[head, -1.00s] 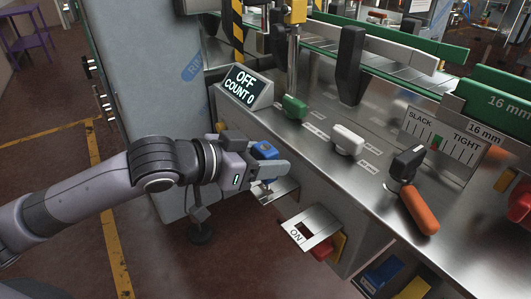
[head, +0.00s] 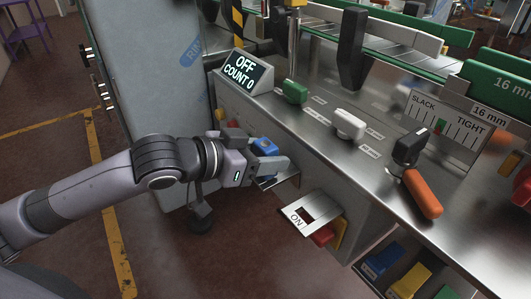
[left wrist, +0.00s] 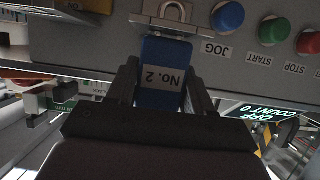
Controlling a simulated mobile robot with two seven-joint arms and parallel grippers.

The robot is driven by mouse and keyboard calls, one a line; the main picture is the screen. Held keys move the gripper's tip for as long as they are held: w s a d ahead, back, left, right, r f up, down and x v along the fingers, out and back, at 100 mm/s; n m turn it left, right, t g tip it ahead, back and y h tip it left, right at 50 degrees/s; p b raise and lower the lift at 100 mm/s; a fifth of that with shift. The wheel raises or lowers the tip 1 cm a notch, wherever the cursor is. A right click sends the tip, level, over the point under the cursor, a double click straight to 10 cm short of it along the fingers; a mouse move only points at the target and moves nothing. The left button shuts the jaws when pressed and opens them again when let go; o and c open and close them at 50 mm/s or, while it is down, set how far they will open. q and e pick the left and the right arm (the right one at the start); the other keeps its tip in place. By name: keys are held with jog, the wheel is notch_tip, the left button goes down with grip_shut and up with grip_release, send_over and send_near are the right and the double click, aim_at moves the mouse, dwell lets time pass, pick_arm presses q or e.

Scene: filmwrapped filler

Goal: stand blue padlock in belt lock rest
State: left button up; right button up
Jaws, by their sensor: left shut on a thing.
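The blue padlock (head: 264,145) is between the fingers of my left gripper (head: 272,156), which is shut on it. In the left wrist view the padlock body (left wrist: 163,75) bears an upside-down "No. 2" label, with a finger on each side. A steel ledge (head: 287,177) juts from the machine front just below the padlock; this is likely the belt lock rest. In the left wrist view the ledge (left wrist: 150,22) lies at the shackle end of the padlock. I cannot tell whether the padlock touches it. My right gripper is in neither current view.
Blue (head: 383,261) and yellow (head: 411,281) padlocks show lower right. The display (head: 244,72) reads "OFF COUNT 0". An orange-handled lever (head: 421,193) stands on the panel.

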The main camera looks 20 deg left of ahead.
pick_arm(q)
jog(key=shift+f, duration=0.3)
dwell(0.6)
jog(key=o, duration=1.2)
jog(key=v, duration=0.7)
jog(key=shift+s+a+p, duration=0.1)
jog(key=shift+p, duration=0.25)
